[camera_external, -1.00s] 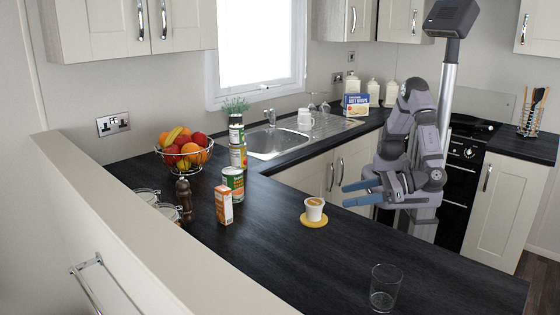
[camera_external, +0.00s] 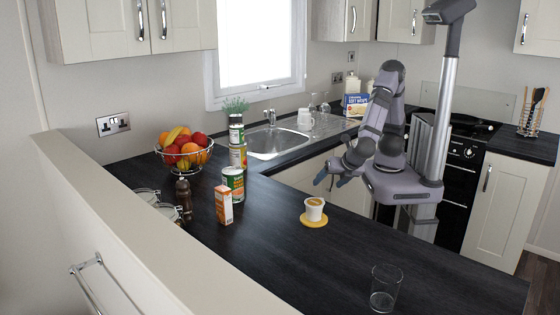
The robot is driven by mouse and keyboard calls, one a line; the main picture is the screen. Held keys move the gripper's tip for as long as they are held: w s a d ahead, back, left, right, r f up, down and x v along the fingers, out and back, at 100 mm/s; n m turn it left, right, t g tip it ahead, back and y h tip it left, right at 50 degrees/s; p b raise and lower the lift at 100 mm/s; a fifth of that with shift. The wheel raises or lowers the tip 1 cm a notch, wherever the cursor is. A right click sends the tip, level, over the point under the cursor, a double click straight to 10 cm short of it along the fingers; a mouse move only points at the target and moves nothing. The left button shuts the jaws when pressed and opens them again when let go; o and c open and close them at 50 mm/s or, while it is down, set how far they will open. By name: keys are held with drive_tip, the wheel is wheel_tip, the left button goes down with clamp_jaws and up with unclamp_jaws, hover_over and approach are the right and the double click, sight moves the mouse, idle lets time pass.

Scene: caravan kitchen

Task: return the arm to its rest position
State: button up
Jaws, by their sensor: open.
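My gripper (camera_external: 332,180) is open and empty, with blue fingertips pointing down and left. It hangs above and behind the far edge of the front counter, apart from everything on it. My arm is folded, with its elbow raised in front of the far counter. A cup (camera_external: 314,207) with a brown top stands upright on a yellow coaster (camera_external: 313,220) on the dark counter (camera_external: 270,262), in front of my gripper.
A clear glass (camera_external: 385,288) stands near the counter's front right. An orange-and-white carton (camera_external: 224,204), stacked cans (camera_external: 233,182), a pepper mill (camera_external: 184,198) and a fruit basket (camera_external: 184,158) stand at left.

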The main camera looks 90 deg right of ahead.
drive_tip(key=s+d+m+g+y+p, duration=0.1)
drive_tip(key=s+d+m+g+y, duration=0.1)
drive_tip(key=m, duration=0.7)
drive_tip(key=s+d+f+m+g+y+p, duration=0.1)
drive_tip(key=d+m+y, duration=0.4)
drive_tip(key=m, duration=0.5)
drive_tip(key=shift+s+d+g+p, duration=0.4)
drive_tip(key=shift+s+d, duration=0.05)
drive_tip(key=shift+d, duration=0.8)
